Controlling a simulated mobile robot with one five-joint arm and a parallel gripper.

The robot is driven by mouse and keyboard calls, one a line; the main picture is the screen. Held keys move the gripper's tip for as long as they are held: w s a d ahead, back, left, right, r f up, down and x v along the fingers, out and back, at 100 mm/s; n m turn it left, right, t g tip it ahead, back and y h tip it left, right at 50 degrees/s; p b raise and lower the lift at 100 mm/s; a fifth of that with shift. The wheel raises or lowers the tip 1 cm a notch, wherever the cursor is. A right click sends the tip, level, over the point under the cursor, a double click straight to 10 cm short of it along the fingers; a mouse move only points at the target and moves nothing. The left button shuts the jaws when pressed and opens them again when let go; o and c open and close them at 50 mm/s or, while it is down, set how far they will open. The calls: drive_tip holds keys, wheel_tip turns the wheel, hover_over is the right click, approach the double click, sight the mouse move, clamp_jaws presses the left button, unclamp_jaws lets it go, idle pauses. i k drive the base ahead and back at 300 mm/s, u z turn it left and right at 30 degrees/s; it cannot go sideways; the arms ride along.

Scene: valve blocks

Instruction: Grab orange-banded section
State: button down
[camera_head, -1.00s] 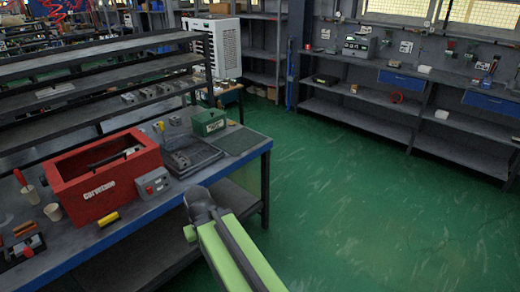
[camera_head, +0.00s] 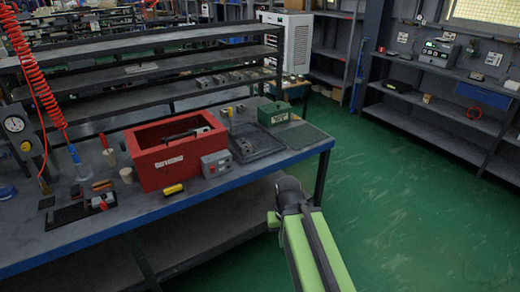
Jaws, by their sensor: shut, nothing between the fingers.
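A small piece with an orange-red top (camera_head: 102,185) lies on the workbench, left of the white cup. It is too small to tell whether the colour is a band. Below it, a grey block with a red part (camera_head: 102,202) sits at the end of a black pad. A short dark cylinder with a yellow middle (camera_head: 173,189) lies in front of the red box. My green arm link with its dark joint rises at the bottom centre, over the floor just right of the bench. My gripper's fingers do not show.
The red open box (camera_head: 160,172) stands mid-bench, beside a grey control box (camera_head: 215,163). A dark tray (camera_head: 258,146) and a green box (camera_head: 273,114) are to the right. A red coiled hose (camera_head: 32,65) hangs at left. The green floor at right is clear.

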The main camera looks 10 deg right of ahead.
sight(245, 147)
drive_tip(key=z, duration=0.1)
drive_tip(key=k, duration=0.35)
drive_tip(key=u, duration=0.25)
drive_tip(key=i, duration=0.5)
drive_tip(key=z, duration=0.15)
drive_tip(key=k, duration=0.6)
drive_tip(key=u, duration=0.25)
drive_tip(key=i, duration=0.95)
drive_tip(key=u, duration=0.6)
drive_tip(key=i, duration=0.75)
drive_tip(key=u, duration=0.1)
